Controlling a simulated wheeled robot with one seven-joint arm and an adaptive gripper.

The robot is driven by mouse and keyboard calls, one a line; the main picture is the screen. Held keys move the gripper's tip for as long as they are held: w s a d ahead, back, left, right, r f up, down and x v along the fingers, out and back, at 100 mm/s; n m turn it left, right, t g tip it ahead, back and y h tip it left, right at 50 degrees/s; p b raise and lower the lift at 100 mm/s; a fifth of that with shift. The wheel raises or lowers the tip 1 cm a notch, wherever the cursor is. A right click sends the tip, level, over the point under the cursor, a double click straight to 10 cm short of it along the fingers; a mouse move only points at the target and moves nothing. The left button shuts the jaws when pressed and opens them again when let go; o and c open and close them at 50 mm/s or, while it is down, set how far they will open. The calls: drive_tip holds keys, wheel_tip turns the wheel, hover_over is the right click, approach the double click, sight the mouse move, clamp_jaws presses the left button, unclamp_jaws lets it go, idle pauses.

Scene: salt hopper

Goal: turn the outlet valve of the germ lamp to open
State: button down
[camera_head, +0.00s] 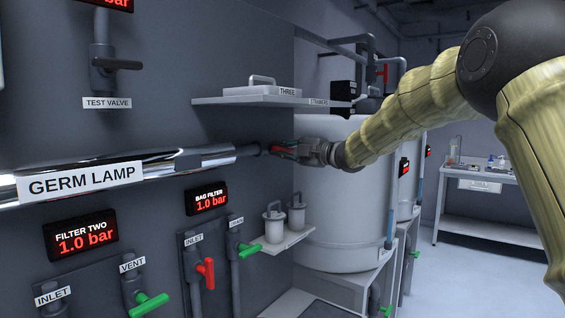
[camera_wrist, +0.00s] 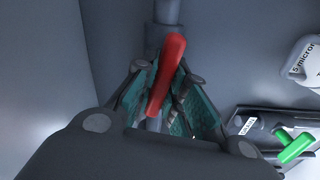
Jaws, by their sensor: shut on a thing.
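The germ lamp (camera_head: 60,183), a shiny horizontal tube with a white name label, runs along the wall from the left. At its right end is an outlet valve with a red handle (camera_head: 285,149). My gripper (camera_head: 287,152) is at this handle. In the wrist view the red handle (camera_wrist: 168,72) lies between the two teal-padded fingers of my gripper (camera_wrist: 162,98), which are shut on it. The handle runs roughly in line with the grey pipe (camera_wrist: 167,12) behind it, slightly slanted. Part of the valve body is hidden by the handle and fingers.
A shelf (camera_head: 235,101) holding a block marked THREE is above my gripper. A large white tank (camera_head: 345,205) stands behind and below my arm. Bag filter valves, one red (camera_head: 206,272) and one green (camera_head: 250,249), and a small shelf (camera_head: 284,241) with canisters are below.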

drive_tip(key=shift+f+n+b, duration=0.15)
drive_tip(key=shift+n+b, duration=0.7)
drive_tip(key=shift+n, duration=0.05)
drive_tip(key=c, duration=1.4)
unclamp_jaws()
drive_tip(key=shift+s, duration=0.15)
drive_tip(key=shift+c, duration=0.2)
drive_tip(key=v, duration=1.2)
